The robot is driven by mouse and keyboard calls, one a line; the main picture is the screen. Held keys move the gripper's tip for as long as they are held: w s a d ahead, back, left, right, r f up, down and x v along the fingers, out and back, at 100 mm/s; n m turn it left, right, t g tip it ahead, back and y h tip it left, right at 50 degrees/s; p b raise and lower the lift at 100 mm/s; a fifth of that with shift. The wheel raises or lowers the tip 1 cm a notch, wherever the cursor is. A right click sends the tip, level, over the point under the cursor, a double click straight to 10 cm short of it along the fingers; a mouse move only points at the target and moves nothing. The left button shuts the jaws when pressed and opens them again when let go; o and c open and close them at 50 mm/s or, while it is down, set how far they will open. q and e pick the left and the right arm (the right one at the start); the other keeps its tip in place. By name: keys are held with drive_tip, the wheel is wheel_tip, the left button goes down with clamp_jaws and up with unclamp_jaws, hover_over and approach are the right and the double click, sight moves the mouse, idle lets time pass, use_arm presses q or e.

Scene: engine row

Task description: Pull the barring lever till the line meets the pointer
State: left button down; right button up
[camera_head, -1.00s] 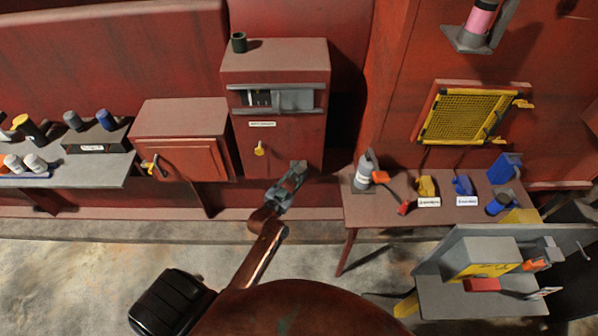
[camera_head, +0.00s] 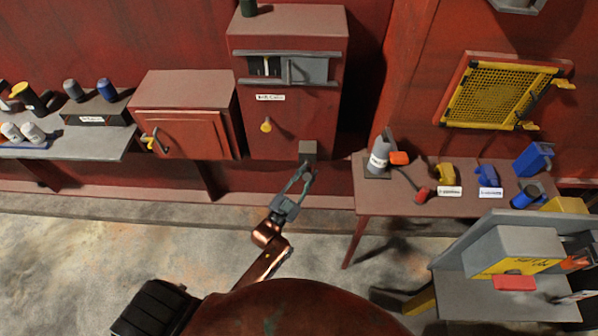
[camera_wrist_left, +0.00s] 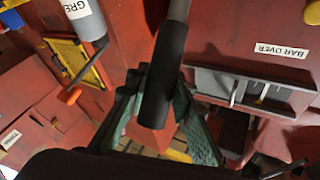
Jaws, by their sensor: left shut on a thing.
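The barring lever shows in the left wrist view as a grey rod with a black grip (camera_wrist_left: 165,65). My left gripper (camera_head: 302,180) is in front of the red cabinet's lower right, and its teal fingers (camera_wrist_left: 160,90) are shut around the black grip. In the head view a grey block (camera_head: 308,150) at the cabinet's foot is just beyond the fingertips, and the lever is hard to make out. The cabinet's window (camera_head: 288,68) has a dark opening at left and a grey plate at right; the line and pointer are too small to read. My right gripper is not in view.
A red bench (camera_head: 395,203) to the right holds a grey canister (camera_head: 380,158), yellow and blue tools and a blue mug. A low red cupboard (camera_head: 183,118) stands left. A grey stand (camera_head: 500,300) is at lower right. The floor before the cabinet is clear.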

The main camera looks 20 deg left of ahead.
use_arm(q)
drive_tip(key=c, duration=1.7)
unclamp_jaws()
drive_tip(key=shift+o, duration=0.2)
drive_tip(key=v, duration=1.2)
